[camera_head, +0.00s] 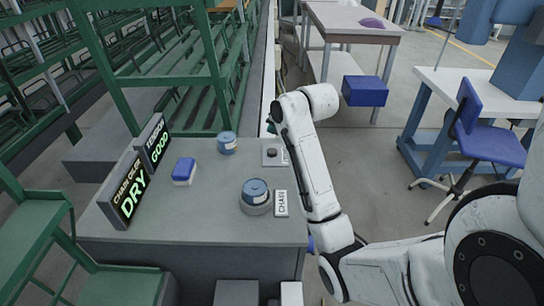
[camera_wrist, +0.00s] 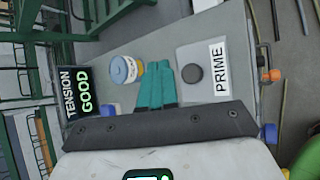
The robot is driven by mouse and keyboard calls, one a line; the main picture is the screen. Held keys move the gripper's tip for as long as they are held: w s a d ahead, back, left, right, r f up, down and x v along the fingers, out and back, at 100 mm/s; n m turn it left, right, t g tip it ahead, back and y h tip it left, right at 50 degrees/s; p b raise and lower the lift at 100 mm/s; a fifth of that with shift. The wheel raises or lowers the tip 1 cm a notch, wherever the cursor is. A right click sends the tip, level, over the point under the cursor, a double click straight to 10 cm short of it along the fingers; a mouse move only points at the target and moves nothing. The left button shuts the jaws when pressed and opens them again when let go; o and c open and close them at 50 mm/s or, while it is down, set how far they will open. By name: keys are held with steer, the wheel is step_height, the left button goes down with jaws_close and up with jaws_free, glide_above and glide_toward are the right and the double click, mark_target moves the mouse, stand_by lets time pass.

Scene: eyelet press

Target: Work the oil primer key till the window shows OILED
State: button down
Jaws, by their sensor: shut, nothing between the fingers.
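The oil primer key is a dark round button (camera_wrist: 192,73) on a grey plate beside a white PRIME label (camera_wrist: 218,69) in the wrist view. In the head view the key (camera_head: 271,152) sits near the bench's far right corner, its label partly behind my arm. My gripper (camera_wrist: 155,70) has teal fingers, shut and empty, showing just left of the key in the wrist view; contact is not visible. In the head view it is mostly hidden behind my arm. The chain oiler window (camera_head: 131,193) reads DRY in green.
A second window (camera_head: 157,145) reads TENSION GOOD. On the grey bench (camera_head: 205,238) are a blue can (camera_head: 227,143), a blue-and-white block (camera_head: 184,171), and another can (camera_head: 255,190) on a round base beside a label (camera_head: 281,203). Green racks (camera_head: 165,80) stand behind.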

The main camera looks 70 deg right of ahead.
mark_target(274, 152)
steer(key=shift+f+b, duration=1.2)
steer(key=shift+f, duration=1.1)
steer(key=shift+f, duration=0.4)
steer(key=shift+f+b, duration=0.4)
steer(key=shift+f, duration=0.15)
stand_by(1.0)
steer(key=shift+r, duration=0.1)
steer(key=shift+r+p, duration=0.85)
steer(key=shift+r, duration=0.05)
step_height(274, 152, up, 5)
steer(key=p, duration=0.4)
